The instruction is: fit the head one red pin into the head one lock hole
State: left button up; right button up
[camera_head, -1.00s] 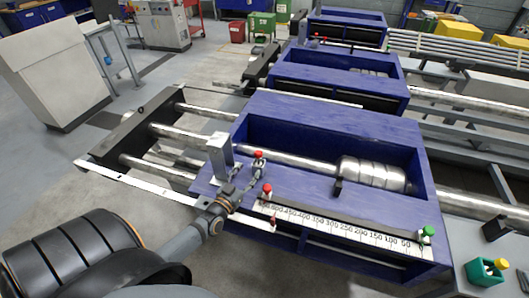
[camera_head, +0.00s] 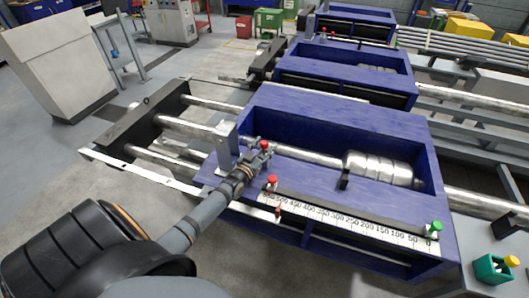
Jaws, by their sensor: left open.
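The nearest blue head (camera_head: 345,128) has a red-topped pin (camera_head: 264,145) standing near its front left, beside a grey upright bracket (camera_head: 227,146). A second red-topped pin (camera_head: 272,183) stands at the left end of the white number scale (camera_head: 345,222). I cannot tell from the view which is the head one red pin. My left gripper (camera_head: 258,152) is open, its fingers at the first red pin; whether they touch it is too small to tell. I cannot make out the lock hole. My right gripper is not in view.
A green-topped pin (camera_head: 434,228) stands at the scale's right end. A green box with a yellow knob (camera_head: 493,268) sits at the lower right. Steel rods (camera_head: 200,128) run left from the head. Two more blue heads stand behind, the closer one (camera_head: 345,75) with red-topped pins.

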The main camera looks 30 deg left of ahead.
pick_arm(q)
jog(key=shift+s+r, duration=0.15)
jog(key=shift+s, duration=0.05)
jog(key=shift+c, duration=2.1)
grip_shut()
